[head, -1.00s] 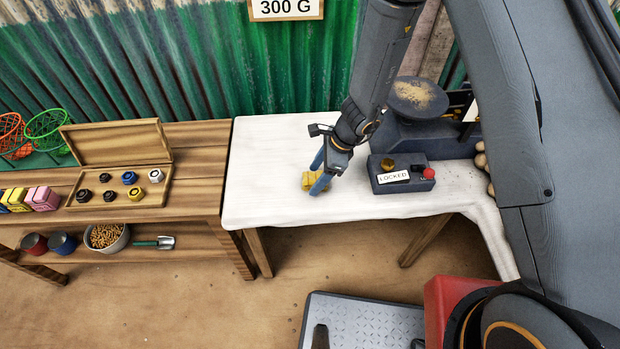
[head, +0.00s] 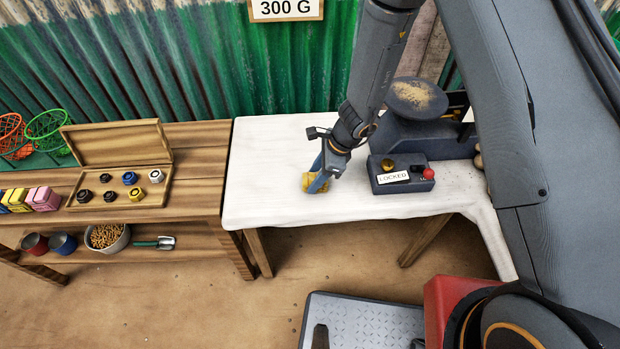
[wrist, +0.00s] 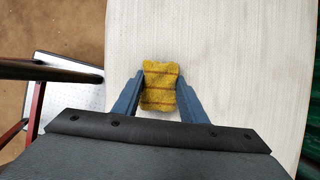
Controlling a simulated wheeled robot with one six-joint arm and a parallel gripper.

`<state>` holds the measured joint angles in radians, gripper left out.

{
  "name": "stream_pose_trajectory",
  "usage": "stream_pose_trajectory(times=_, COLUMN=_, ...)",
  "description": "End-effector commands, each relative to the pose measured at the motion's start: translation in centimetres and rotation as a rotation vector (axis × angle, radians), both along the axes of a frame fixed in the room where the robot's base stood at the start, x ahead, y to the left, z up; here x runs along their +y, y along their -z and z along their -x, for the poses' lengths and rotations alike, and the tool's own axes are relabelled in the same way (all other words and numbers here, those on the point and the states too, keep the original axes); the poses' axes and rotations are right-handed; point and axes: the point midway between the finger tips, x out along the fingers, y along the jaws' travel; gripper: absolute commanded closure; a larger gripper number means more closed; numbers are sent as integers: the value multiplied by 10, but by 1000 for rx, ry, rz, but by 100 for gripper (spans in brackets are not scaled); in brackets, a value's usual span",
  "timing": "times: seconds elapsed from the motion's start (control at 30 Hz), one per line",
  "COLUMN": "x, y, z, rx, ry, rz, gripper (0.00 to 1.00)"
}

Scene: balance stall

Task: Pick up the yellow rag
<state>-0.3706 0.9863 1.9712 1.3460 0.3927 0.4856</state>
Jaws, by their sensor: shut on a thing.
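The yellow rag (wrist: 160,86) is a small folded pad with dark stripes. It also shows in the head view (head: 308,184), partly covered by the blue fingers. My gripper (wrist: 158,92) is shut on the rag, with one finger against each side of it. In the head view my gripper (head: 317,182) reaches down to the white-covered table (head: 262,170). I cannot tell whether the rag still touches the table.
A dark box (head: 401,176) labelled LOCKED, with a red knob, stands right of my gripper. Behind it is a dark balance with a pan (head: 416,97) of grains. A wooden bench (head: 190,190) with an open case of weights stands at left. The table left of the rag is clear.

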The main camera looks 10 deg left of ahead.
Motion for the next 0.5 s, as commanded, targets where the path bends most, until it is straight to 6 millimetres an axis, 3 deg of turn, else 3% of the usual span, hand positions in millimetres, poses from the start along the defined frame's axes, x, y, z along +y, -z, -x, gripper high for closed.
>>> stream_pose_trajectory(times=0.27, x=0, y=-24, z=-1, rx=-3, ry=-1, rz=-1, gripper=83)
stream_pose_trajectory(times=0.5, x=1, y=-66, z=-1, rx=-3, ry=-1, rz=-2, gripper=83)
